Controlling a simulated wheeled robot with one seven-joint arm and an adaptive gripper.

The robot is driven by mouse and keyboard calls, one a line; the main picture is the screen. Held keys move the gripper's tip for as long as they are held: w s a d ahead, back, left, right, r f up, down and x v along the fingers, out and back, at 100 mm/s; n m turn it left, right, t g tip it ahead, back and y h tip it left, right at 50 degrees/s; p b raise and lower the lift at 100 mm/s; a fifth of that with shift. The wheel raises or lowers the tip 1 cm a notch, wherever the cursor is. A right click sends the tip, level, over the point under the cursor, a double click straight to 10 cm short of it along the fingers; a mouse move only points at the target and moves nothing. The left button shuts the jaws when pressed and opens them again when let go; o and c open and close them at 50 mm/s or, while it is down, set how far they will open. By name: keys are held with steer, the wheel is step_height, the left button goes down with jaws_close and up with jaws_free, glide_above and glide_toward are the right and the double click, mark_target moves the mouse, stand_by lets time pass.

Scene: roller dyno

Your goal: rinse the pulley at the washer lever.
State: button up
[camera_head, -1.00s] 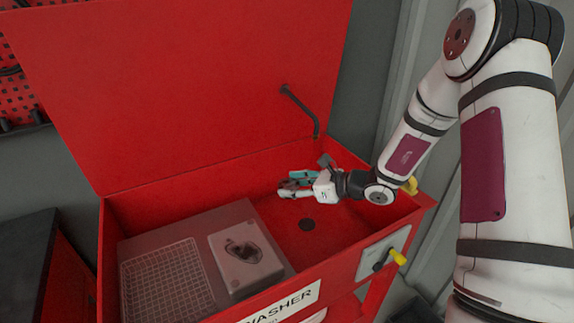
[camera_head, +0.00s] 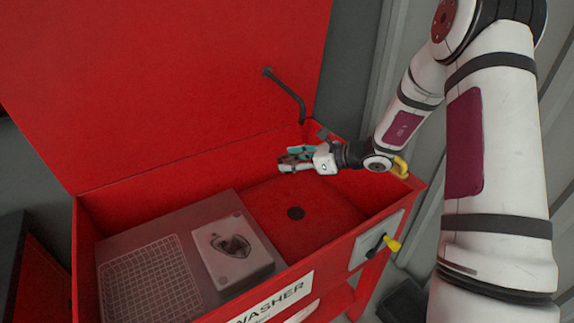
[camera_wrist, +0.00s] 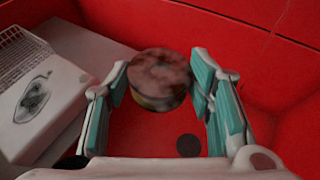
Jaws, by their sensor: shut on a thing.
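My gripper (camera_head: 284,163) is inside the red parts washer (camera_head: 140,184), over the right part of its basin. In the wrist view my gripper (camera_wrist: 160,95) is shut on the pulley (camera_wrist: 160,76), a round, brownish, dirty-looking piece between its teal-padded fingers. In the head view the fingers mostly hide the pulley. The washer lever (camera_head: 392,243) has a yellow grip and sits on a pale plate on the washer's front, right of the label. A dark bent spout (camera_head: 290,92) stands at the back, above the gripper.
A round dark drain (camera_head: 296,213) is in the basin floor below my gripper. A wire grid (camera_head: 150,278) and a raised grey block with a dark stain (camera_head: 232,250) fill the left side. The raised red lid stands behind. The basin walls surround the gripper.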

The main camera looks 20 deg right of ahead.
steer(key=w+d+f+b, duration=0.1)
steer(key=w+d+b, duration=0.2)
steer(key=w+d, duration=0.2)
steer(key=shift+d+f, duration=0.25)
steer(key=shift+d, duration=0.05)
steer(key=shift+s+d, duration=0.1)
stand_by(0.8)
steer(key=shift+s+d, duration=0.35)
steer(key=shift+s, duration=0.05)
steer(key=shift+w+a, duration=0.15)
steer(key=shift+w, duration=0.05)
steer(key=shift+w+a, duration=0.3)
stand_by(0.3)
steer(key=shift+s+a+p, duration=0.55)
steer(key=shift+s+a, duration=0.8)
steer(key=shift+a, duration=0.15)
steer(key=shift+s+a+p, duration=0.55)
steer(key=shift+s+a, duration=0.75)
steer(key=shift+a, duration=0.2)
